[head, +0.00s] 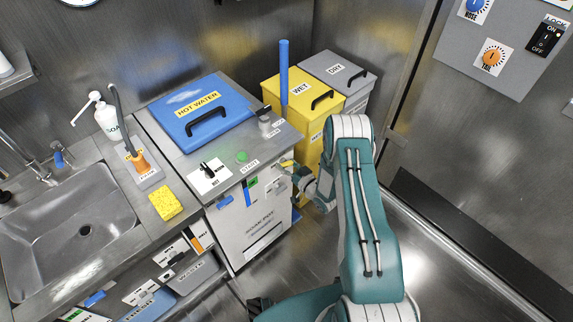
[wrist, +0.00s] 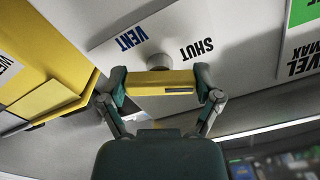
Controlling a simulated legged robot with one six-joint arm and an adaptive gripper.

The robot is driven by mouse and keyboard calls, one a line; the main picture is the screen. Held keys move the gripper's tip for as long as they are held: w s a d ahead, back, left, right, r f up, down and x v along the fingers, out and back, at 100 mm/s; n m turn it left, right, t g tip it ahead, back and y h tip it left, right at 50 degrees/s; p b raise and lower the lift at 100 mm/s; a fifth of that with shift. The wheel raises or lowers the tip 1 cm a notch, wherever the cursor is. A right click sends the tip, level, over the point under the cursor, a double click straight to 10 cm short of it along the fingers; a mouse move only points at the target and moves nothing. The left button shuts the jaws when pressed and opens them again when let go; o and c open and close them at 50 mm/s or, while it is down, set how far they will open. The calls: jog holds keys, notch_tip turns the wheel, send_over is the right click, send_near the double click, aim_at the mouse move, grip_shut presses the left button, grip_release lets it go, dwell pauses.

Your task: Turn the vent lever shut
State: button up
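The yellow vent lever (wrist: 160,82) is on the light front panel of the soak pot cabinet (head: 252,215). In the wrist view it lies crosswise below its round grey pivot (wrist: 159,61), between the printed words VENT and SHUT. My gripper (wrist: 160,88) has one finger at each end of the lever, with no clear gap on either side. The lever's outer ends are hidden by the fingers. In the head view a small part of the yellow lever (head: 287,164) shows by my gripper (head: 300,177), at the cabinet's right front edge.
Yellow WET bin (head: 300,97) and grey DRY bin (head: 336,75) stand close behind my arm. A blue upright handle (head: 284,75) rises at the cabinet's back right. The blue hot water lid (head: 200,108) is on top. The sink (head: 65,225) is left; open floor lies to the right.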

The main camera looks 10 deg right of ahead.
jog(key=shift+n, duration=2.5)
jog(key=o, duration=0.9)
jog(key=shift+w, duration=0.1)
jog(key=v, duration=1.2)
jog(key=shift+f, duration=0.1)
